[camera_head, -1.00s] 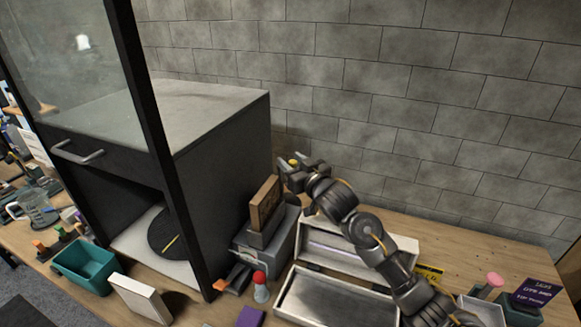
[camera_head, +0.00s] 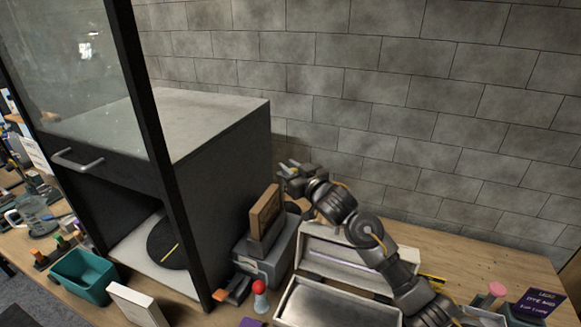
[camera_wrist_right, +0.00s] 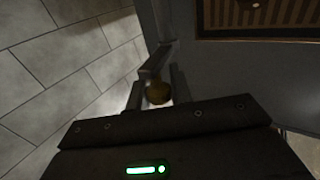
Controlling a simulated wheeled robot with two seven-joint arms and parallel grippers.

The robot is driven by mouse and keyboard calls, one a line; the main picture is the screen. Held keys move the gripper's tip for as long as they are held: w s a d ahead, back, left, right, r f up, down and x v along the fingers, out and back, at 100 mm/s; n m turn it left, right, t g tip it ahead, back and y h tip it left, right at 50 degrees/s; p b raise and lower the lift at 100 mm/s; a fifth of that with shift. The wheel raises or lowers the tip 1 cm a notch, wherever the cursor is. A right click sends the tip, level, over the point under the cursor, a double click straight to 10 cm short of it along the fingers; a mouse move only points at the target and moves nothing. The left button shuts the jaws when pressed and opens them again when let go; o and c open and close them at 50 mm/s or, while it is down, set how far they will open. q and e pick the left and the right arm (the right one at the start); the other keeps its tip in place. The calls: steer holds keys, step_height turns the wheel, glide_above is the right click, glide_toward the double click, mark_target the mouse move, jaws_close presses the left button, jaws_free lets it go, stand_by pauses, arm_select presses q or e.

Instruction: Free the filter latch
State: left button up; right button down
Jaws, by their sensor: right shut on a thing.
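The filter (camera_head: 264,215) is a brown, ribbed, framed panel standing upright on a grey housing (camera_head: 283,249) beside the black cabinet. Part of it also shows at the top right of the right wrist view (camera_wrist_right: 262,20). A small round yellowish knob (camera_wrist_right: 158,93), apparently the latch, sits between the fingertips of my right gripper (camera_wrist_right: 157,87). That gripper (camera_head: 289,172) is shut on the knob, behind and slightly above the filter in the head view. How the knob joins the housing is hidden. My left gripper is out of view.
The black cabinet (camera_head: 225,175) stands close on the left, and the block wall (camera_head: 420,110) is behind. An open case (camera_head: 325,304) lies under my right forearm. A red-topped bottle (camera_head: 260,296) and a teal bin (camera_head: 84,277) are in front.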

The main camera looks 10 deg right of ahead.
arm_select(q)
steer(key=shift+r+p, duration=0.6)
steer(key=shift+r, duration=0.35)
arm_select(e)
steer(key=y, duration=0.1)
steer(key=n+g+y, duration=0.1)
steer(key=n+y, duration=0.1)
steer(key=shift+w+d+g+y, duration=0.1)
steer(key=shift+w+g+y, duration=0.2)
steer(key=shift+g, duration=0.1)
steer(key=c, duration=1.3)
jaws_free()
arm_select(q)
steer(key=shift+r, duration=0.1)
arm_select(e)
steer(key=shift+s, duration=0.1)
arm_select(q)
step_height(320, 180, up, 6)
steer(key=p, duration=0.6)
arm_select(e)
steer(key=v, duration=1)
steer(key=shift+s+d, duration=0.25)
steer(key=shift+s, duration=0.1)
